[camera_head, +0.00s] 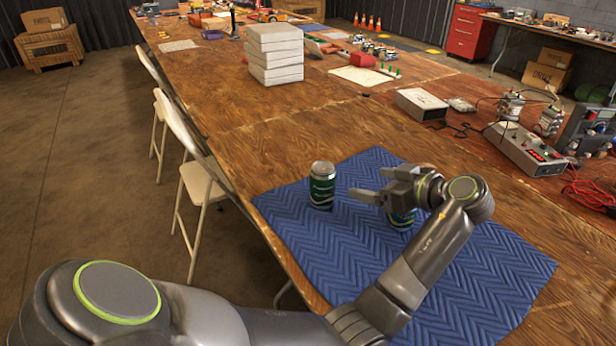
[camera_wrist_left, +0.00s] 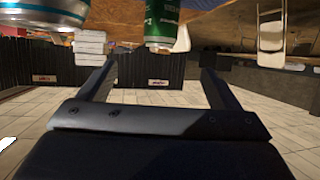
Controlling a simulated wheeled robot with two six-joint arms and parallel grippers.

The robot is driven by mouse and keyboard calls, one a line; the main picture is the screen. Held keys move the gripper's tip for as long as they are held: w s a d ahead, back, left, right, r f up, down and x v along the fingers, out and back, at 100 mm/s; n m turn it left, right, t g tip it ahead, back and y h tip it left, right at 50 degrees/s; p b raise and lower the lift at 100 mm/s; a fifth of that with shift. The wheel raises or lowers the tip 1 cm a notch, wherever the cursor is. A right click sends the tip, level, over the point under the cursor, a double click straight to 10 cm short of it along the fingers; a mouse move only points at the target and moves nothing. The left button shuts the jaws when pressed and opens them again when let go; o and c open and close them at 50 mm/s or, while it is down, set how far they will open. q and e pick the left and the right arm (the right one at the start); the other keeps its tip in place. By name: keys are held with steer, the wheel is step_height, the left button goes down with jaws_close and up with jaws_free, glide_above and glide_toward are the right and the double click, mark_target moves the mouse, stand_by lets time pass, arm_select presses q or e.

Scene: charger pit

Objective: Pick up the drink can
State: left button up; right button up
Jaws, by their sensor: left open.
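A green drink can (camera_head: 321,186) with a silver top stands upright on the blue quilted mat (camera_head: 310,245), near its left edge. A second can (camera_head: 401,217), blue and green, stands on the mat and is partly hidden beneath my left gripper. My left gripper (camera_head: 367,183) is open and empty, its fingers pointing left toward the green can, a small gap short of it. In the left wrist view the green can (camera_wrist_left: 167,28) shows ahead, between the lines of the two fingers. A closer can (camera_wrist_left: 45,14) fills the upper left corner there. My right gripper is out of view.
A stack of white boxes (camera_head: 275,55) stands farther up the wooden table (camera_head: 300,128). A power supply (camera_head: 525,148) and other electronics with cables lie on the right. Folding chairs (camera_head: 195,170) stand along the left edge. The table between mat and stack is clear.

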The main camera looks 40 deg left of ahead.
mark_target(332, 176)
arm_select(q)
steer(key=p+x, duration=0.1)
steer(key=x, duration=1)
steer(key=shift+a+f, duration=0.1)
steer(key=shift+a, duration=0.15)
steer(key=shift+f+p+x, duration=0.15)
steer(key=shift+p+x, duration=0.05)
steer(key=shift+x, duration=1.25)
steer(key=shift+f+p+x, duration=0.15)
steer(key=shift+f+x, duration=0.05)
steer(key=shift+x, duration=1.25)
steer(key=shift+d, duration=0.2)
steer(key=c, duration=1.3)
